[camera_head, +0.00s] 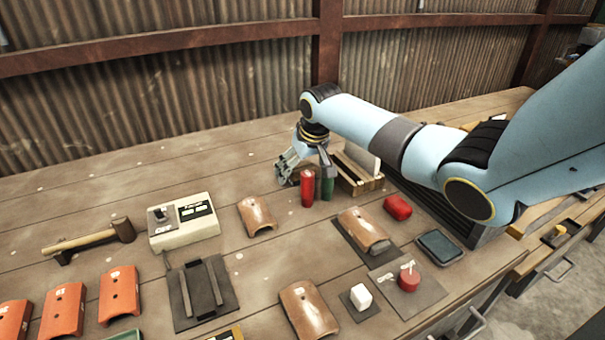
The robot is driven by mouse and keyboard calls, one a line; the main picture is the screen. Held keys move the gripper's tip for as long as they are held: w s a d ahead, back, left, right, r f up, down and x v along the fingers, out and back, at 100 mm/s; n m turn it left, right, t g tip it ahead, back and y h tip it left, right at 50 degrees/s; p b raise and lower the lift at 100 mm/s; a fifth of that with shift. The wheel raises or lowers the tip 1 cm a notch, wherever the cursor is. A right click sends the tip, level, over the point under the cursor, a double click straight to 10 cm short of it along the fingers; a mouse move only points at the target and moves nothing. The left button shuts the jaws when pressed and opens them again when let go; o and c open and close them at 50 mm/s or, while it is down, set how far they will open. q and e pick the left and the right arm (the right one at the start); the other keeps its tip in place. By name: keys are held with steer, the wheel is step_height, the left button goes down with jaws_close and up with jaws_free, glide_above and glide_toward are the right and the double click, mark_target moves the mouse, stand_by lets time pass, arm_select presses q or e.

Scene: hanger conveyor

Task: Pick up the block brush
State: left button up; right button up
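My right gripper (305,167) reaches down over the back middle of the wooden workbench, its arm coming in from the right. Its fingers look spread apart, with one at the left and one at the right. A small brownish thing, perhaps the block brush (297,178), shows partly under and between the fingers. It is mostly hidden, so I cannot tell whether the fingers touch it. A red cylinder (307,188) and a green cylinder (327,184) stand just in front of the gripper. My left gripper is out of view.
A slatted wooden crate (357,172) stands right of the gripper. A beige switch box (184,222), a hammer (90,240), curved tiles (257,216), a red roll (397,207) and a dark tray (439,247) lie nearer. The bench behind and left of the gripper is clear up to the corrugated wall.

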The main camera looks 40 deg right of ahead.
mark_target(303, 167)
steer(key=c, duration=1.3)
steer(key=shift+o, duration=0.2)
step_height(303, 167, up, 10)
steer(key=shift+r, duration=0.1)
steer(key=o, duration=0.5)
steer(key=c, duration=0.3)
